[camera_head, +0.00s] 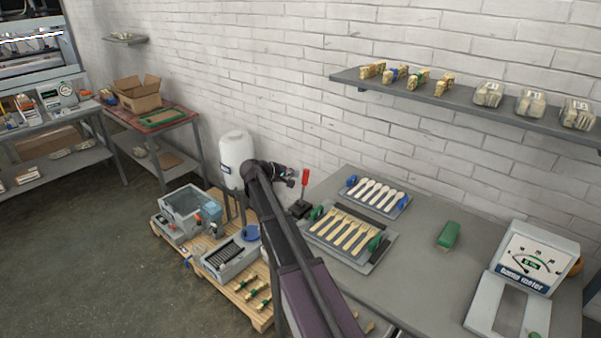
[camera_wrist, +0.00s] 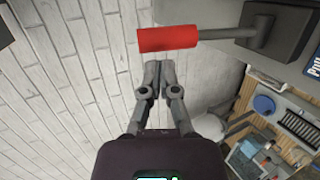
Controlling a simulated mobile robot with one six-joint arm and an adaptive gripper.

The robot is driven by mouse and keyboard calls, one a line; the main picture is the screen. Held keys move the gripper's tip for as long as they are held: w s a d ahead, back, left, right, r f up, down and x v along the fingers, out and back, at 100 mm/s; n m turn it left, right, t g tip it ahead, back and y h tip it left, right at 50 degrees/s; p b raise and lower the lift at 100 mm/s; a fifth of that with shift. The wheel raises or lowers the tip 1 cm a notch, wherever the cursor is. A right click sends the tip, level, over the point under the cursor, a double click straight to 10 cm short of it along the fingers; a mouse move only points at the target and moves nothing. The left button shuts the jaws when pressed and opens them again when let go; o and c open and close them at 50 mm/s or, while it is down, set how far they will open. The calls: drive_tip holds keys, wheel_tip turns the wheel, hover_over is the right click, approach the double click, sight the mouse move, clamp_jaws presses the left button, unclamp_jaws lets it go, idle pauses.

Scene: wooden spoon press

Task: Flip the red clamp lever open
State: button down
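The clamp lever's red handle (camera_head: 305,177) stands upright above its dark base (camera_head: 299,208) at the left edge of the grey table. In the wrist view the red handle (camera_wrist: 168,39) lies across the picture just beyond my fingertips, with its grey rod running right to the dark clamp body (camera_wrist: 280,28). My gripper (camera_head: 291,178) is just left of the handle in the head view. In the wrist view my gripper (camera_wrist: 157,76) has its fingertips together, with nothing seen between them. The handle is not between the fingers; whether the tips touch it I cannot tell.
Trays of wooden spoons (camera_head: 350,238) and white spoons (camera_head: 377,196) lie on the table (camera_head: 420,215), with a green block (camera_head: 448,235) and a meter (camera_head: 532,262) to the right. A white tank (camera_head: 236,150) and a loaded pallet (camera_head: 262,318) stand left. The brick wall is behind.

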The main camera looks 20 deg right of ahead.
drive_tip(key=w+p+v, duration=0.2)
drive_tip(key=p+v, duration=0.1)
drive_tip(key=v, duration=0.5)
drive_tip(key=shift+s+a+r+p, duration=0.3)
drive_tip(key=shift+s+a+r, duration=0.1)
drive_tip(key=shift+s, duration=0.1)
drive_tip(key=shift+s, duration=0.1)
drive_tip(key=s+a+f+m+g+y, duration=0.1)
drive_tip(key=s+a+f+y, duration=0.2)
drive_tip(key=s, duration=0.7)
drive_tip(key=s+a+f+m+g+y, duration=0.1)
drive_tip(key=s+a+f+y, duration=0.3)
drive_tip(key=s, duration=0.7)
drive_tip(key=s+a+f+m+g+y, duration=0.1)
drive_tip(key=s+a+y, duration=0.4)
drive_tip(key=s, duration=0.5)
wheel_tip(320, 180, down, 3)
drive_tip(key=shift+s+a+r+m+y, duration=0.15)
drive_tip(key=shift+a+r+m+y, duration=0.15)
drive_tip(key=shift+m, duration=0.2)
